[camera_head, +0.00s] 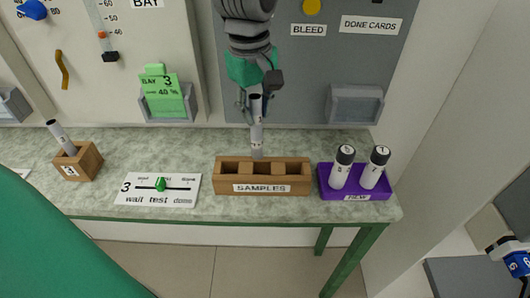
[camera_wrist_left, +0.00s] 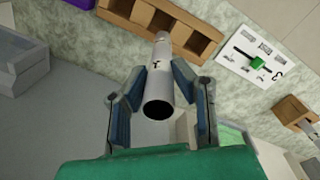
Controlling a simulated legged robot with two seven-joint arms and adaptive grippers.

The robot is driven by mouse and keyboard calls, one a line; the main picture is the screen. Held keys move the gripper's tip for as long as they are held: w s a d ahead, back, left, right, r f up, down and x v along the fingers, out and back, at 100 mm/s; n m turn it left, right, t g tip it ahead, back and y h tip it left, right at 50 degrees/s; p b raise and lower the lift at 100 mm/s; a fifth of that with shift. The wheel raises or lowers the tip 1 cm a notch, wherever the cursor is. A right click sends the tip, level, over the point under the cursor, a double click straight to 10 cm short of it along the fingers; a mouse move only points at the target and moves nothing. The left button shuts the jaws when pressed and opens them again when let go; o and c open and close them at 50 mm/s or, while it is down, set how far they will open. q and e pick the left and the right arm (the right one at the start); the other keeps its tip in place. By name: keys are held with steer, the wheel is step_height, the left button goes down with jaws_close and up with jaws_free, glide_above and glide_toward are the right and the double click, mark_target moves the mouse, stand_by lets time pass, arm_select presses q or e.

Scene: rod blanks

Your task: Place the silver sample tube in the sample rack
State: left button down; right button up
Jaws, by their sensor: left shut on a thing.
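The silver sample tube (camera_head: 257,138) is upright in my left gripper (camera_head: 256,98), which is shut on its upper part. The tube's lower end shows at the back edge of the wooden sample rack (camera_head: 220,188), near its middle compartment. I cannot tell if it is just above, behind or slightly inside it. In the left wrist view the tube (camera_wrist_left: 158,85) sits between the two fingers (camera_wrist_left: 160,95), its open dark end toward me and its far end overlapping the rack (camera_wrist_left: 197,46). The rack's compartments look empty. My right gripper is not in view.
A purple tray (camera_head: 355,189) with two black-capped white tubes (camera_head: 343,168) stands right of the rack. A white card with a green slider (camera_head: 158,190) lies to the left. A wooden block (camera_head: 88,164) holding another grey tube (camera_head: 60,136) is farther left. A grey panel rises behind.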

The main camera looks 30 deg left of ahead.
mark_target(259, 126)
arm_select(q)
steer(key=f, duration=0.2)
steer(key=d+f, duration=0.1)
steer(key=shift+s, duration=0.35)
steer(key=f, duration=0.4)
steer(key=shift+w+f, duration=0.2)
steer(key=shift+f, duration=0.15)
steer(key=c, duration=1.3)
jaws_free()
steer(key=shift+a, duration=0.15)
steer(key=shift+c, duration=0.2)
steer(key=r, duration=0.7)
steer(key=shift+s+r, duration=0.2)
steer(key=shift+d+r, duration=0.2)
steer(key=shift+d, duration=0.5)
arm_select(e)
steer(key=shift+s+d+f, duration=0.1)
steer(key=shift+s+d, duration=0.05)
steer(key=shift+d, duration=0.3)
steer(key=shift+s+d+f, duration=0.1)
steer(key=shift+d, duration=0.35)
